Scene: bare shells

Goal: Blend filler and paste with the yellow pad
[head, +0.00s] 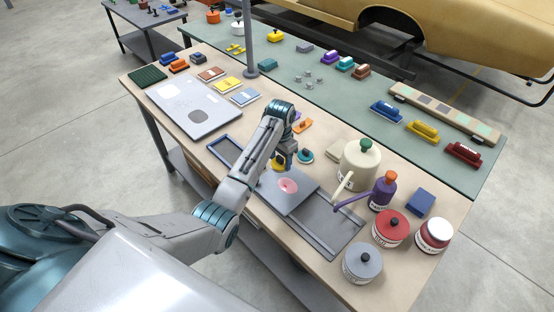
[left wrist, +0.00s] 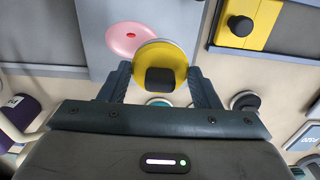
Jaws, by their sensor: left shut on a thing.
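My left gripper (head: 286,151) is shut on the black knob of a round yellow pad (head: 279,163). The pad shows between the fingers in the left wrist view (left wrist: 172,50). It is held beside a pink filler patch (head: 289,186) on a grey panel (head: 302,204), and in the left wrist view it overlaps the patch's edge. Whether it touches the surface I cannot tell. A small red dab of paste (left wrist: 130,34) sits near the middle of the pink filler (left wrist: 120,44), looking separate from the pink. My right gripper is not in view.
A cream pot (head: 358,170), a purple bottle (head: 380,194), a red tin (head: 390,231) and a grey tin (head: 362,265) crowd the right. A teal round pad (head: 306,157) lies near the gripper. A blue frame (head: 222,148) and silver sheet (head: 190,103) lie left.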

